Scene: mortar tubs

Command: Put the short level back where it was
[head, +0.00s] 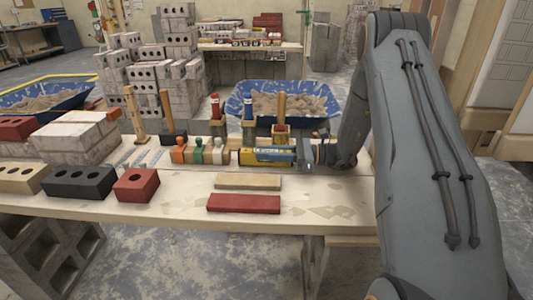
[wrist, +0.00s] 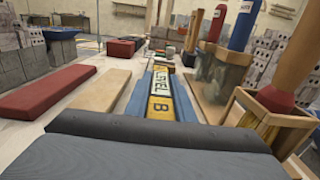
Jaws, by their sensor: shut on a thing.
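My gripper (head: 308,153) is shut on the level's near end, at the right in the head view. The dark jaw parts fill the bottom of the wrist view and hide that end. I cannot tell whether the level touches the tabletop.
A pale slab (head: 248,181) and a red slab (head: 243,203) lie in front. Several handled tools stand in wooden holders, one at the right (wrist: 275,105). Coloured-top items (head: 198,152) and a red brick (head: 136,185) are left. A blue mortar tub (head: 240,92) stands behind. The table's front right is clear.

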